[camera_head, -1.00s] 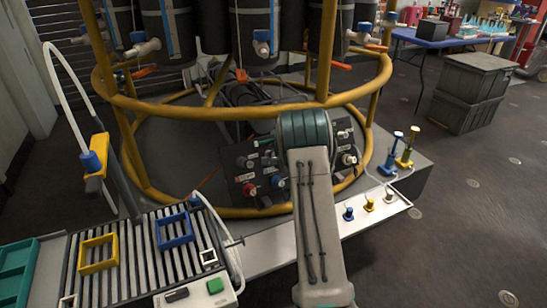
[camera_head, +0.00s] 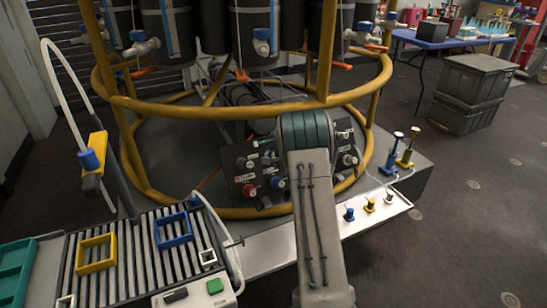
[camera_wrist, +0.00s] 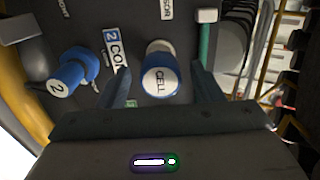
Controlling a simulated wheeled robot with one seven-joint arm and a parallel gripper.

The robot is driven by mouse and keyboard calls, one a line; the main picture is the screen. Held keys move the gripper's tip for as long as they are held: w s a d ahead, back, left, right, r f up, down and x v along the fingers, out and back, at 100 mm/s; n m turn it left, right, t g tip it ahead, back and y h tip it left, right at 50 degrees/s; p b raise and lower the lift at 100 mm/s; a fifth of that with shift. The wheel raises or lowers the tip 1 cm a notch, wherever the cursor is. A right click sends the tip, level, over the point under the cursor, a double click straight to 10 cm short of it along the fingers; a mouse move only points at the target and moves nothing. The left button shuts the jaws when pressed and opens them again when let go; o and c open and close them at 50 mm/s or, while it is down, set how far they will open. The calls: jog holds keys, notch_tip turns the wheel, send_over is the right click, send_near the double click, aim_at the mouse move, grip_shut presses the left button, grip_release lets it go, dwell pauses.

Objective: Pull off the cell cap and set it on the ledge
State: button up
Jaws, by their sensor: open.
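The cell cap (camera_wrist: 160,75) is a blue knob with a white face marked CELL, seen upside down in the wrist view. It sits on the dark panel (camera_head: 240,183). My gripper (camera_wrist: 163,85) is open, with one finger on each side of the cap and a gap on both sides. In the head view my arm hides the gripper and part of the panel. The white ledge (camera_head: 335,228) runs along the front of the platform and holds small blue, yellow and white-topped pieces.
A blue knob marked 2 (camera_wrist: 68,76) stands left of the cap in the wrist view. A yellow ring rail (camera_head: 230,110) circles above the panel. A slatted rack (camera_head: 135,262) with yellow and blue frames stands at left. Two pumps (camera_head: 392,150) stand at right.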

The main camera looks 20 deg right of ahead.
dwell(0.3)
grip_shut()
jog(key=b+v, duration=0.2)
jog(key=v, duration=0.4)
dwell(1.1)
dwell(0.4)
